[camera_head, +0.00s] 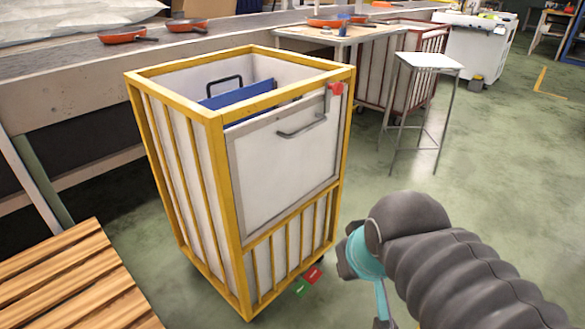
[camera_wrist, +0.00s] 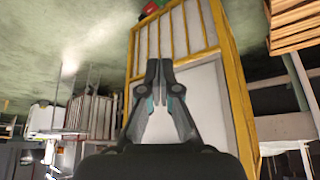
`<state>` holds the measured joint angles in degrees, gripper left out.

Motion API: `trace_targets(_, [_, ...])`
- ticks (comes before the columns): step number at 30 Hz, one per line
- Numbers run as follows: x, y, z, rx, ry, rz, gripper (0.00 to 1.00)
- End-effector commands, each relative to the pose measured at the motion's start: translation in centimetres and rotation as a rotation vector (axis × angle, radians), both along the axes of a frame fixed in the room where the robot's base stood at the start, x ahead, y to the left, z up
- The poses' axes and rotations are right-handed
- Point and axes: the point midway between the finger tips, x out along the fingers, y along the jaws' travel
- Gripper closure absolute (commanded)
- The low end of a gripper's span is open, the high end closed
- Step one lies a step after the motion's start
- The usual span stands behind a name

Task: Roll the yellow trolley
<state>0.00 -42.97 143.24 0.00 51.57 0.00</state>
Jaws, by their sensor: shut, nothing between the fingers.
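The yellow trolley (camera_head: 233,118) stands upright on the floor in the head view, a yellow-framed cage with white panels. Its front panel has a grey handle (camera_head: 302,126) and a red latch piece at the top right. A blue object (camera_head: 238,101) with a dark handle sits inside. Red and green pedals (camera_head: 307,281) show at its lower front edge. In the wrist view the trolley (camera_wrist: 226,75) appears upside down, with its slatted part behind my gripper (camera_wrist: 159,63). My gripper is shut and empty, pointing at the trolley's front. In the head view my arm hides the fingertips.
A conveyor (camera_head: 85,90) with orange pans (camera_head: 128,36) runs behind the trolley. A wooden pallet (camera_head: 75,282) lies at the lower left. A tall stool (camera_head: 430,62), a table (camera_head: 340,34) and a red-framed cart (camera_head: 432,42) stand beyond. The floor at right is clear.

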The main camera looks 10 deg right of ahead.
Motion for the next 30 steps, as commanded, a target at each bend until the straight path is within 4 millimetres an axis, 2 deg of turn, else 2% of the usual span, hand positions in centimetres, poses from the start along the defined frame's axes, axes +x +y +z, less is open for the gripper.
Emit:
trace_targets(3, [0.0,0.0,0.0,0.000,0.000,0.000,1.00])
trace_targets(4, [0.0,0.0,0.0,0.000,0.000,0.000,0.95])
trace_targets(6, [0.0,-0.1,0.0,0.000,0.000,-0.004,0.78])
trace_targets(8, [0.0,-0.4,-0.1,0.000,0.002,-0.018,0.65])
trace_targets(13, [0.9,-2.6,-2.1,0.004,0.088,-0.105,0.65])
trace_targets(17, [2.9,-4.6,-3.0,0.044,0.155,-0.199,0.65])
trace_targets(26, [9.0,-7.1,-3.8,0.345,0.292,-0.429,0.65])
trace_targets(30, [12.7,-8.1,-3.6,0.543,0.333,-0.506,0.65])
